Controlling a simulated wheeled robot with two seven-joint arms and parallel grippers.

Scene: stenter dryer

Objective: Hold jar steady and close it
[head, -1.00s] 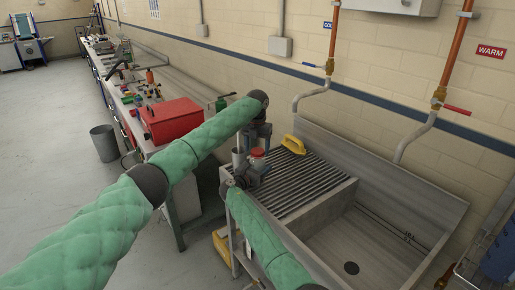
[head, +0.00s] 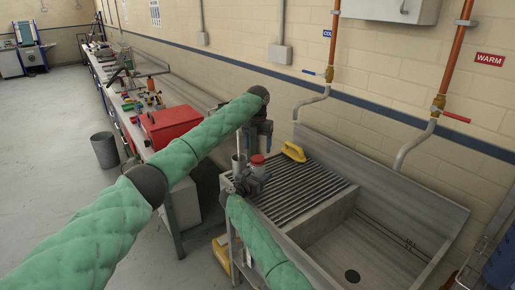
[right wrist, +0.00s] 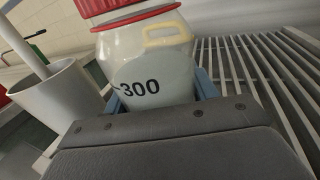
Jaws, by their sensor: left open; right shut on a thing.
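A clear jar (right wrist: 150,75) marked 300 stands upright in the right wrist view. A red lid (right wrist: 125,15) sits at its mouth; whether it is screwed down cannot be told. In the head view the red lid (head: 258,159) shows small above the ribbed drainboard (head: 315,190). My right gripper (head: 258,175) is shut around the jar, with blue fingers (right wrist: 207,84) at its sides. My left gripper (head: 262,140) is open, just above and behind the jar in the head view. Its fingertips are small and partly hidden, so contact with the lid cannot be told.
A white cup (right wrist: 60,105) with a white rod in it stands left of the jar. A yellow-handled tool (head: 294,151) lies at the back of the drainboard. An empty sink basin (head: 375,250) is to the right. A red toolbox (head: 170,126) is on the bench at left.

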